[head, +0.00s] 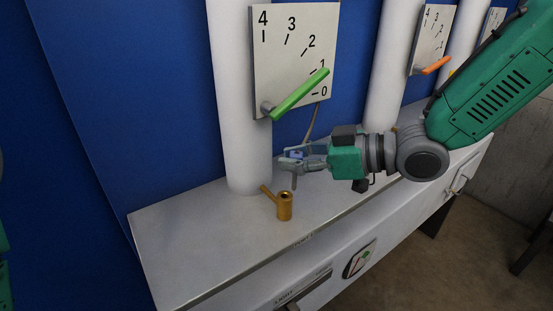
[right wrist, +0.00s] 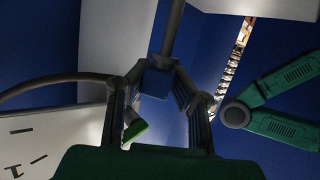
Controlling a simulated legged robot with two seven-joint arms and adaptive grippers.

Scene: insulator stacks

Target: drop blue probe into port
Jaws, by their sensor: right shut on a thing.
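The blue probe (head: 297,154) is a small blue block with a thin grey rod pointing down. My right gripper (head: 291,161) is shut on its block. In the right wrist view, the blue block (right wrist: 157,81) sits between the two fingers of the right gripper (right wrist: 163,88), with the grey rod running away from the camera. The port (head: 285,207) is a brass cup with an open top and a slanted side pipe, on the grey bench. The rod's tip appears close above the port's opening, slightly right of it; the exact depth gap is unclear. My left gripper is out of view.
A white column (head: 238,100) stands behind the port. A dial panel (head: 275,55) with a green lever (head: 298,95) is above the gripper. A cable (right wrist: 50,83) runs to the probe. The grey bench top (head: 190,235) is clear at left and front.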

